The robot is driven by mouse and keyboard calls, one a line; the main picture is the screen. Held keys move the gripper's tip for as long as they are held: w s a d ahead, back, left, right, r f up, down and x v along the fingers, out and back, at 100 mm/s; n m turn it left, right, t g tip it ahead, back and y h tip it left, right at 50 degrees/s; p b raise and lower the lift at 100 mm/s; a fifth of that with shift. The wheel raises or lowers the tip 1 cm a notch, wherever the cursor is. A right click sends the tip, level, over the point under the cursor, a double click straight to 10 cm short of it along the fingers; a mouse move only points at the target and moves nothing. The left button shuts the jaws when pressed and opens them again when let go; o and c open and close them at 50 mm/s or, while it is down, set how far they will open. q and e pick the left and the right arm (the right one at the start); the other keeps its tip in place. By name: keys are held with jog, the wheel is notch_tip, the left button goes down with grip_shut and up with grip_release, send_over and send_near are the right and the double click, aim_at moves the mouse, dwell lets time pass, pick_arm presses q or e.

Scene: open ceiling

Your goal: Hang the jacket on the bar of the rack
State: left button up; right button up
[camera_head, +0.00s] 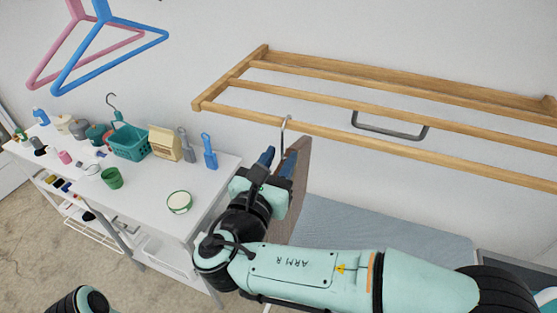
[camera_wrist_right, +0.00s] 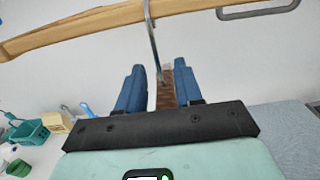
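The jacket (camera_head: 301,176) is a brown, nearly edge-on panel in the head view, under a metal hanger hook (camera_head: 284,131). The rack (camera_head: 385,103) is wooden, with several long bars, on the wall. The hook is at the front bar (camera_head: 330,133); I cannot tell whether it rests on it. My right gripper (camera_head: 277,159) is just below the bar. In the right wrist view its blue fingers (camera_wrist_right: 158,82) stand apart on either side of the brown jacket strip (camera_wrist_right: 166,96); contact is unclear. The hook stem (camera_wrist_right: 151,35) crosses the bar (camera_wrist_right: 95,22). My left gripper is out of view.
A white table (camera_head: 150,190) at left holds a teal basket (camera_head: 130,143), a paper bag (camera_head: 164,145), a green cup (camera_head: 112,178) and a bowl (camera_head: 179,202). Pink and blue hangers (camera_head: 110,22) hang at upper left. A grey metal handle (camera_head: 390,131) hangs under the rack.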

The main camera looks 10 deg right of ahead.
jog(key=shift+f, duration=0.1)
jog(key=b+v, duration=0.1)
jog(key=v, duration=1.2)
jog(key=shift+s+a, duration=0.15)
